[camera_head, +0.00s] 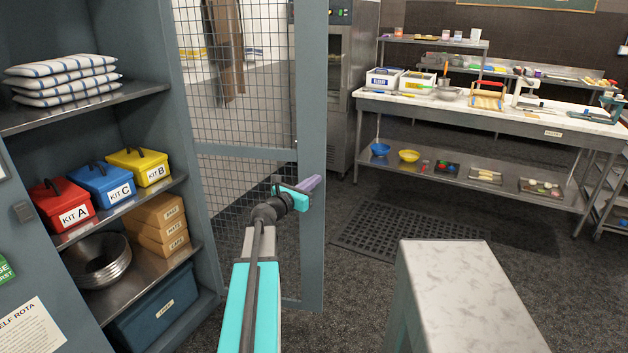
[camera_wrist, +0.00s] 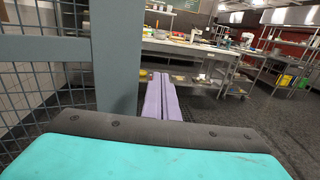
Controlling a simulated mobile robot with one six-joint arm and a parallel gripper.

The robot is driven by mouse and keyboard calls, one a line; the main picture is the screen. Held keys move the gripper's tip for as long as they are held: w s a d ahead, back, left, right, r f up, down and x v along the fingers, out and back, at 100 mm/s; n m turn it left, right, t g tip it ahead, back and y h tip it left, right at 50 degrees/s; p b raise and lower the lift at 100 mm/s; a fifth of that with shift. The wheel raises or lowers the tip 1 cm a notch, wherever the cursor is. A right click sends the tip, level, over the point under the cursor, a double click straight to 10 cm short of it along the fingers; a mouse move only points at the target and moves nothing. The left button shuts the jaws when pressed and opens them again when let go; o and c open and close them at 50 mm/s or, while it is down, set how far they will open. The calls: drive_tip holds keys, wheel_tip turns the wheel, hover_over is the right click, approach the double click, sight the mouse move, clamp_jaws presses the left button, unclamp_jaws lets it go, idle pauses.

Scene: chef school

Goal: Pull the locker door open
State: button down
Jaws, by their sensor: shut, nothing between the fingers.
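The locker door (camera_head: 311,150) is a grey-blue frame with wire mesh. It stands wide open, swung out from the right side of the locker (camera_head: 88,97). My gripper (camera_head: 312,183) has purple fingers and is at the door's outer edge, about mid height. Its fingers are closed together with nothing between them. In the wrist view the fingers (camera_wrist: 161,95) lie just right of the door's edge post (camera_wrist: 117,60). I cannot tell whether they touch the door. No handle shows on the visible door.
A pale-topped stand (camera_head: 465,290) is close on the right. A steel worktable (camera_head: 480,110) stands behind. Dark floor with a perforated mat (camera_head: 405,233) lies between.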

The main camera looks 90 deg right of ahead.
drive_tip(key=shift+w+a, duration=0.2)
drive_tip(key=shift+a, duration=0.95)
